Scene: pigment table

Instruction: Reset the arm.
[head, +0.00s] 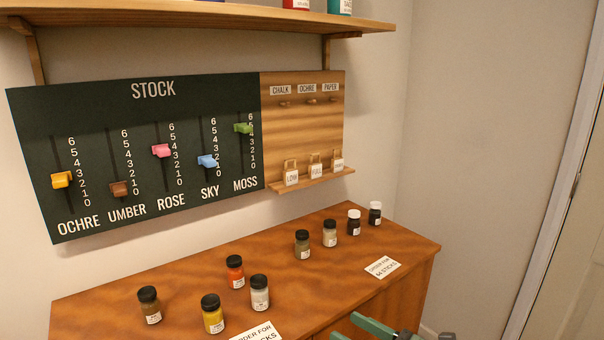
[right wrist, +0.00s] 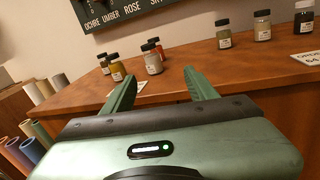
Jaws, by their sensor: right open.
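My right gripper (head: 345,326) shows at the bottom edge of the head view, in front of the wooden cabinet top. I see no contact between the fingers and the cabinet or jars. My left gripper is in neither view.
Several capped pigment jars, such as a yellow one (head: 213,318) and an orange one (head: 235,274), stand on the cabinet top (head: 400,243). Two order cards (head: 383,267) lie near its front. A STOCK slider board (head: 100,105) hangs behind. Coloured rolls (right wrist: 22,152) stand at left in the wrist view.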

